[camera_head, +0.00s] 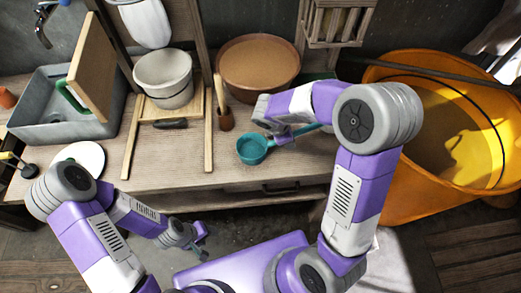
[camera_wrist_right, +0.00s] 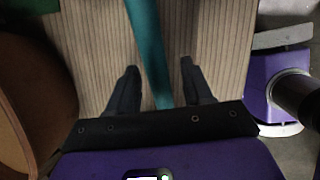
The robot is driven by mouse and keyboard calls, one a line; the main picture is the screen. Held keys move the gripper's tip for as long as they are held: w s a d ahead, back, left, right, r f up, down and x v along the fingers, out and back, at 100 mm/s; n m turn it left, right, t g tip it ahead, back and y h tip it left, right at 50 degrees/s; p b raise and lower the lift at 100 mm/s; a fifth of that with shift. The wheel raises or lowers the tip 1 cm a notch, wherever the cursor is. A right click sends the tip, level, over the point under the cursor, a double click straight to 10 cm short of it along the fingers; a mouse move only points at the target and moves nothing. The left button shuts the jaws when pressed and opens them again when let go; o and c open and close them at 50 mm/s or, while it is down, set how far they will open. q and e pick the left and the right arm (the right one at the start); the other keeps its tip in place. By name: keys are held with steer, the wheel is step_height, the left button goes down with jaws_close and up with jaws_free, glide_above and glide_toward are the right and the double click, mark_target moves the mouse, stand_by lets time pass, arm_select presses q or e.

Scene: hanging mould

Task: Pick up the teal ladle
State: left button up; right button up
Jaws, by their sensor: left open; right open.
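The teal ladle (camera_head: 252,151) lies on the wooden counter, its bowl toward the left and its handle running right, partly hidden behind my right arm. In the right wrist view the ladle's handle (camera_wrist_right: 147,40) passes between the two dark fingers of my right gripper (camera_wrist_right: 157,78). The fingers are apart, with a gap on each side of the handle. In the head view my right gripper (camera_head: 283,137) is over the handle, just right of the bowl. My left gripper (camera_head: 200,243) is open and empty, low in front of the counter.
A white bucket (camera_head: 163,78) is further left. A large orange tub (camera_head: 440,130) is at the right. Bare counter (camera_head: 225,168) lies left of the ladle.

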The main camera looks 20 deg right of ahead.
steer(key=shift+d+f, duration=0.15)
steer(key=shift+f, duration=0.1)
steer(key=shift+w, duration=0.1)
jaws_close()
steer(key=shift+r, duration=0.1)
